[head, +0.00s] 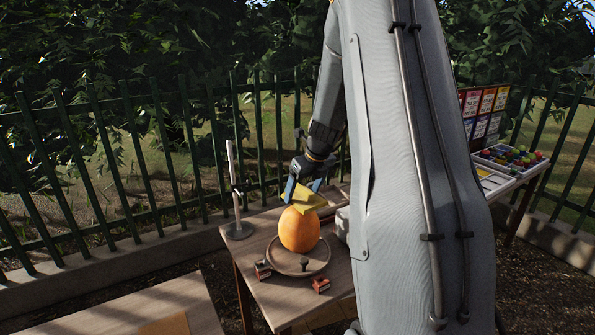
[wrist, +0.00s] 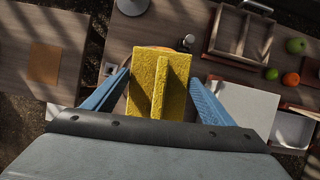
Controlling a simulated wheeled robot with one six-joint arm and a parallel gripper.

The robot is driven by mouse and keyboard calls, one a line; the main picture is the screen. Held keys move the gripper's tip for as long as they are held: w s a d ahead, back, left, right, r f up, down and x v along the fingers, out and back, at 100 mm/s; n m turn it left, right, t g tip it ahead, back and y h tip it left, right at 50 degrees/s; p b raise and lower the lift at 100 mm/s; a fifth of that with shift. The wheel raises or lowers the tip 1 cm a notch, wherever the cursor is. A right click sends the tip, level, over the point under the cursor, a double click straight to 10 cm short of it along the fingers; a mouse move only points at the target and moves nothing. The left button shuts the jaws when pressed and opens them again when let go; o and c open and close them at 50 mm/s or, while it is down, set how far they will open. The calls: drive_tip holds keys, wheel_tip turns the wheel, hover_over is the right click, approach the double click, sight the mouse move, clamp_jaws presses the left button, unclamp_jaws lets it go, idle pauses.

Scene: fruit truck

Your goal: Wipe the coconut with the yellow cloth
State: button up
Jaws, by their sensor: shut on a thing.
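The coconut (head: 299,234) is a large, smooth orange oval. It stands upright on a round brown plate (head: 318,267) on the wooden table. My gripper (head: 302,186) is above it, pointing down, with its blue fingers shut on the yellow cloth (head: 308,201). The cloth lies at the top of the coconut and seems to touch it. In the wrist view the cloth (wrist: 148,85) is pinched up into a ridge between the fingers (wrist: 158,88). It hides nearly all of the coconut there; only a thin orange edge shows beyond it.
A stand with an upright pole (head: 236,200) is left of the coconut. The wrist view shows a wooden tray (wrist: 212,32), a green fruit (wrist: 296,45) and an orange fruit (wrist: 291,79). A green fence stands behind.

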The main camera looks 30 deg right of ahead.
drive_tip(key=shift+r, duration=2.15)
